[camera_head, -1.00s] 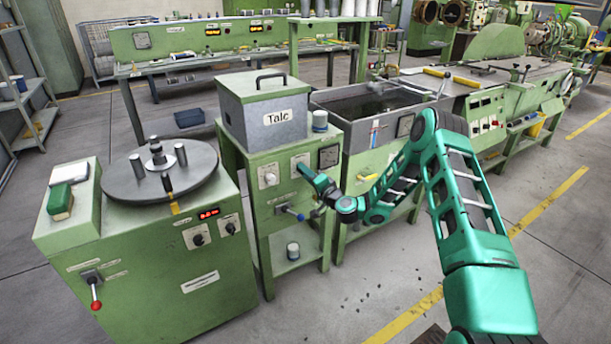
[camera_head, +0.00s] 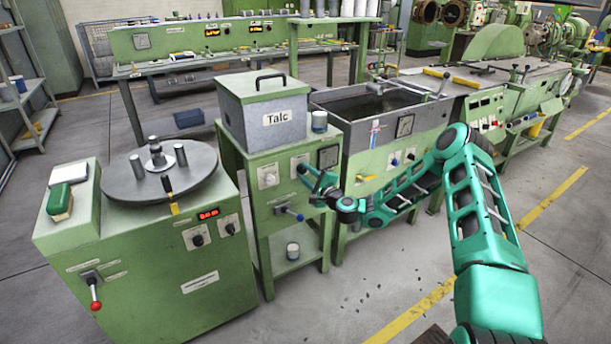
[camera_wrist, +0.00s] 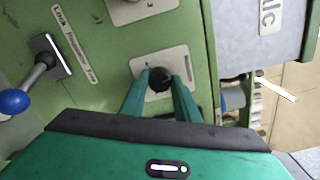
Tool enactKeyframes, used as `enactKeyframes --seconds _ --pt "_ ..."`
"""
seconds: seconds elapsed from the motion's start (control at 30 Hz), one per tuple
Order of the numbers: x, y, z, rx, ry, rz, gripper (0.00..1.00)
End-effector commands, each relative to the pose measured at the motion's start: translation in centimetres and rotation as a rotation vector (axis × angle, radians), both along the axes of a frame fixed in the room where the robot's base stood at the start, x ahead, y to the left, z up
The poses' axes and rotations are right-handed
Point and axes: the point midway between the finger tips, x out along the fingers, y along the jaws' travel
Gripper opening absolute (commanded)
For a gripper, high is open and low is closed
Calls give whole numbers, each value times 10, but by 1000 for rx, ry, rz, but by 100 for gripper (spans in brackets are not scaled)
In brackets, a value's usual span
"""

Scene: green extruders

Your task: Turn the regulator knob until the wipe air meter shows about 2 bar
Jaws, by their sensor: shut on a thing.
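In the wrist view, my gripper (camera_wrist: 160,86) is shut on a small black knob (camera_wrist: 160,77). The knob sits on a pale plate (camera_wrist: 178,64) on the green panel, with one finger on each side of it. In the head view, my gripper (camera_head: 304,171) reaches the front of the green talc cabinet (camera_head: 255,222) and hides the knob. A dark square gauge (camera_head: 328,157) is on that cabinet, just right of my gripper. Another gauge (camera_head: 405,125) is on the tank unit to the right. Neither needle is readable, and I cannot tell which is the wipe air meter.
A blue-ended lever (camera_head: 291,212) sticks out below my gripper and also shows in the wrist view (camera_wrist: 22,99). A grey talc box (camera_head: 264,110) stands on the cabinet. A turntable machine (camera_head: 160,250) is at the left. The floor in front is open.

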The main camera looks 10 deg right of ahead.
Motion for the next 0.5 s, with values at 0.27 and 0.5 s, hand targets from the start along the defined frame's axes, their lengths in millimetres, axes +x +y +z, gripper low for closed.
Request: enactKeyframes --seconds 0.27,0.5 --pt "0 -5 -5 73 31 -9 6" --pt "0 -5 -5 86 37 -8 6"
